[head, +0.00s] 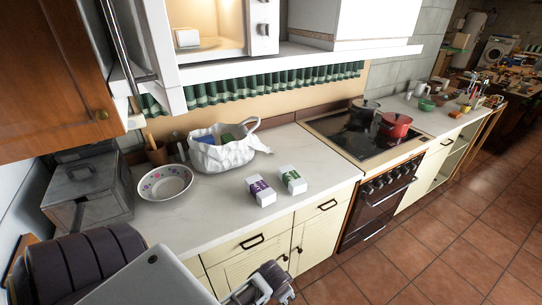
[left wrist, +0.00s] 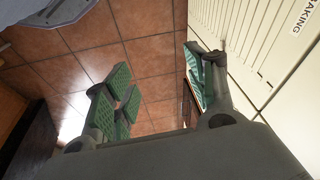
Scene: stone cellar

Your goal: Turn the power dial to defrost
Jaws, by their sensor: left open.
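A white microwave (head: 222,51) stands on the shelf at the top of the head view, lit inside, with its door (head: 125,50) swung open to the left. A white mug (head: 187,38) is inside. On its right panel a round dial (head: 264,29) shows; another control above it is cut by the picture edge. I cannot read the markings or tell the setting. My left gripper shows partly at the bottom (head: 265,286), well below the microwave. In the left wrist view its green-padded fingers (left wrist: 162,88) are apart and empty. My right gripper is not in view.
The counter (head: 220,222) below holds a bowl (head: 165,182), a white bag (head: 222,152), two small boxes (head: 261,191) and a metal bin (head: 88,190). A hob with pots (head: 396,125) is further right. The open door and wooden cupboard (head: 50,75) flank the microwave's left.

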